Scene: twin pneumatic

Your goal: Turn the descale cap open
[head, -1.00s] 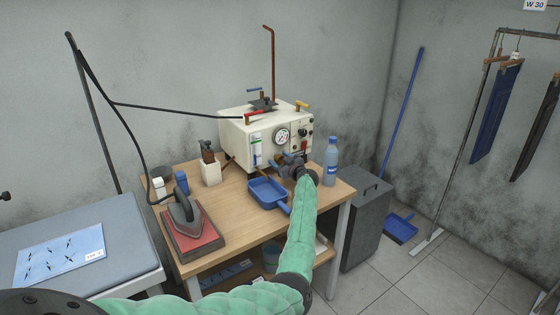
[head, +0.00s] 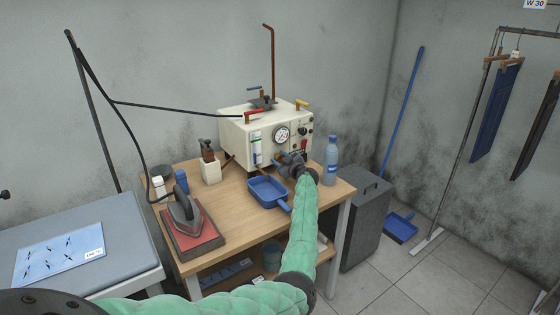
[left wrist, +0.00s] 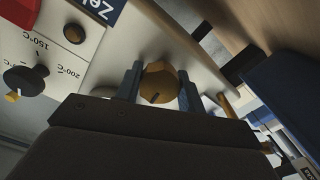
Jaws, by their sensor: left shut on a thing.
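The descale cap (left wrist: 160,82) is a round brass knob with a dark slot, low on the front of the cream boiler (head: 236,148). The boiler stands at the back of the wooden table. My left gripper (head: 284,160) reaches the lower front of the boiler. In the left wrist view my left gripper (left wrist: 160,88) has one finger on each side of the cap and is shut on it. In the head view the gripper hides the cap. My right gripper is not in view.
A blue pan (head: 267,191) lies on the table (head: 238,222) just below the gripper. A blue bottle (head: 331,162) stands close to its right. A pressure gauge (head: 282,135) and knobs are above it. An iron (head: 185,212) rests at the table's left front.

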